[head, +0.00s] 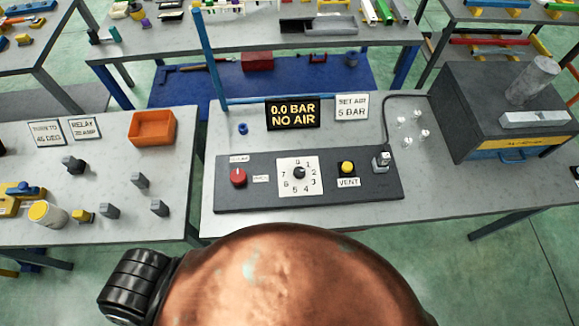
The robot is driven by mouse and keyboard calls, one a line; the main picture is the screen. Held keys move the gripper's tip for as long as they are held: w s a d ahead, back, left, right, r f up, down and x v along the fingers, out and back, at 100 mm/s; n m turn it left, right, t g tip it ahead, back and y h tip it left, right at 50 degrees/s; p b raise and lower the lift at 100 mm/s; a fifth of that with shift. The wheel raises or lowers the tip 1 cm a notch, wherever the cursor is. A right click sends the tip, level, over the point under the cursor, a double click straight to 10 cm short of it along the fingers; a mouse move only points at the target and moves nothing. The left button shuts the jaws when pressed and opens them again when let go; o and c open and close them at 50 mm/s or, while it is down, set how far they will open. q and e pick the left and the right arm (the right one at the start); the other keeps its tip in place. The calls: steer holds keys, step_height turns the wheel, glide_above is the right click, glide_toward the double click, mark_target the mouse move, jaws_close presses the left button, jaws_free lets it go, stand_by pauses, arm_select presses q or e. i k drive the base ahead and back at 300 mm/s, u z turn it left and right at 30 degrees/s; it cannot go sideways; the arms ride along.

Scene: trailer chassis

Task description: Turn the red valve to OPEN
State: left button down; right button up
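The red valve (238,177) is a round red knob at the left end of a dark control panel (330,201) on the grey table. A small label stands just behind it and another small label (261,179) sits to its right; both are too small to read surely. The display (292,113) behind the panel reads "0.0 BAR NO AIR". A sign (351,107) beside it reads "SET AIR 5 BAR". Neither of my grippers shows in the head view.
The panel also holds a white numbered dial (300,175), a yellow VENT button (347,168) and a fitting with a dark hose (381,161). A dark box (495,95) stands at right. An orange bin (152,128) and several small parts are on the left table.

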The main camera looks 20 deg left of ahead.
mark_target(238, 176)
steer(key=u, duration=1.45)
steer(key=k, duration=0.55)
steer(key=z, duration=0.2)
